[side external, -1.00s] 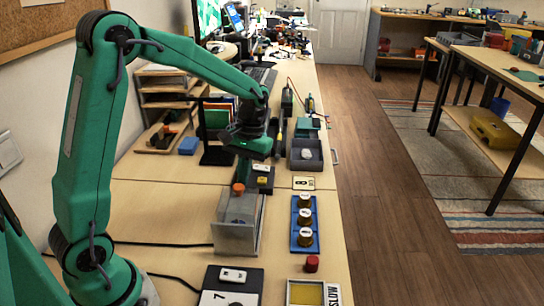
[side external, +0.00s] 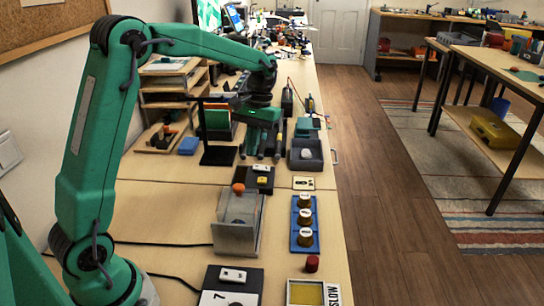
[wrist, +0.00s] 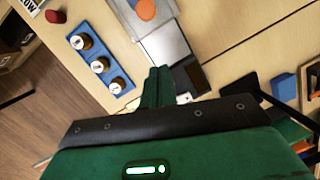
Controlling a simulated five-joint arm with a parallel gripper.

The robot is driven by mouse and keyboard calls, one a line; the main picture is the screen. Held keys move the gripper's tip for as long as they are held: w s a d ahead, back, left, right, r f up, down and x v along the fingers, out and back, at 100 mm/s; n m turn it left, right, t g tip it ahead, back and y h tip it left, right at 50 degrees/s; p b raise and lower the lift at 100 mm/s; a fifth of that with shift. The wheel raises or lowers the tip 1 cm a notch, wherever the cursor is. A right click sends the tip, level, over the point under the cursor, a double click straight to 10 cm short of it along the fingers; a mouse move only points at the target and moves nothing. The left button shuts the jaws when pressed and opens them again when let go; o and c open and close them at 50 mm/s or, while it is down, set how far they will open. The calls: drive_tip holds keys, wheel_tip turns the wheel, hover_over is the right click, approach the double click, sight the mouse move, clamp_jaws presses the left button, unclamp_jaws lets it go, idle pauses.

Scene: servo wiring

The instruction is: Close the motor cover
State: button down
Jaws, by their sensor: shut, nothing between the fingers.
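The motor housing is a grey, partly see-through box (side external: 236,238) on the near part of the bench in the side view. A round orange knob (side external: 238,188) sits at the top of its clear cover, at the far end. I cannot tell whether the cover is fully down. My gripper (side external: 262,157) is beyond the box, above the bench and apart from the knob. Its green fingers (wrist: 159,72) are together and hold nothing.
A black block with white and yellow parts (side external: 258,180) lies just beyond the box. A blue tray (side external: 304,240) with brass-coloured cylinders stands to its right. A grey bin (side external: 306,160) and a black stand (side external: 217,155) flank my gripper. Bare bench lies left of the box.

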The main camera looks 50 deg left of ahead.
drive_tip(key=shift+v, duration=2.1)
drive_tip(key=c, duration=1.3)
unclamp_jaws()
drive_tip(key=shift+s+a, duration=0.1)
drive_tip(key=shift+s, duration=0.1)
drive_tip(key=shift+o, duration=0.8)
drive_tip(key=shift+s+d+n, duration=0.3)
drive_tip(key=shift+s+d, duration=0.05)
drive_tip(key=shift+s, duration=0.2)
drive_tip(key=n+t, duration=0.3)
hover_over(238, 186)
wheel_tip(238, 186, down, 2)
drive_tip(key=shift+f, duration=0.15)
drive_tip(key=shift+f, duration=0.1)
drive_tip(key=shift+f, duration=3.85)
clamp_jaws()
